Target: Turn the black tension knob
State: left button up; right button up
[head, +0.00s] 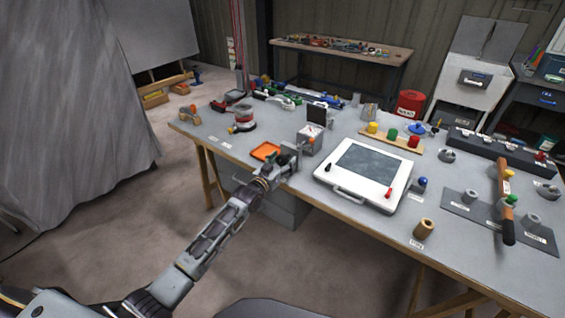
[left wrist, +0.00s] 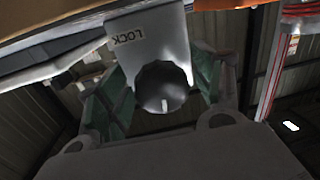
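The black tension knob (left wrist: 163,88), round with a short white mark on its face, shows in the left wrist view below a light grey plate (left wrist: 160,50) labelled LOCK. My left gripper (left wrist: 160,95) is open, with one green-padded finger on each side of the knob. A gap seems to show on both sides; I cannot tell whether either pad touches. In the head view my left gripper (head: 283,163) is at the bench's front edge, just in front of the small grey box (head: 310,140), and the knob is hidden there. My right gripper is not in view.
An orange tray (head: 265,151) lies just left of the gripper on the workbench (head: 222,148). A white framed panel (head: 362,174) with a red knob (head: 388,193) lies to the right. Several tools and coloured parts stand behind. The floor left of the bench is clear.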

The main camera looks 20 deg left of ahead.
pick_arm(q)
jog(key=shift+s, duration=0.2)
jog(key=v, duration=1.1)
jog(key=shift+s, duration=0.3)
dwell(0.6)
jog(key=shift+a, duration=0.1)
dwell(0.4)
